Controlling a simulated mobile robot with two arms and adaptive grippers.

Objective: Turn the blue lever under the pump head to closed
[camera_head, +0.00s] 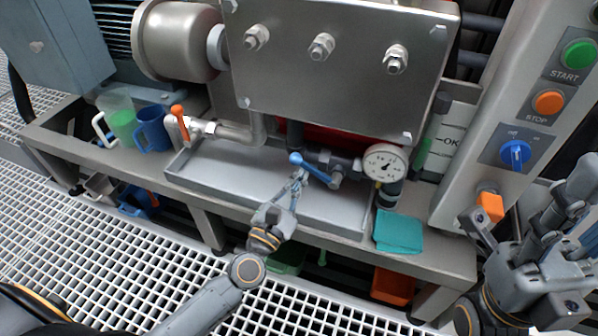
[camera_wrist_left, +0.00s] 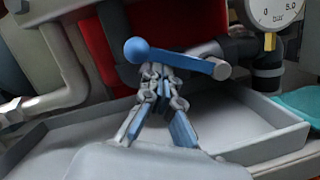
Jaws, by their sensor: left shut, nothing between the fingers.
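The blue lever (camera_head: 314,171) sits on a grey pipe under the metal pump head (camera_head: 330,75), left of the pressure gauge. It has a round blue knob at its left end and slants down to the right. In the left wrist view the lever (camera_wrist_left: 190,60) runs across just beyond the fingertips. My left gripper (camera_head: 300,178) is shut and empty, its tips right at the lever's underside near the knob; whether they touch, I cannot tell. It also shows in the left wrist view (camera_wrist_left: 160,78). My right gripper (camera_head: 485,222) is at the lower right, by an orange block.
A pressure gauge (camera_head: 385,164) stands right of the lever. An orange-handled valve (camera_head: 180,122) is at the left. A grey tray (camera_head: 230,178) lies below. A teal cloth (camera_head: 398,232), green jug (camera_head: 118,118) and blue jug (camera_head: 152,130) are on the bench. The control panel (camera_head: 535,110) is at right.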

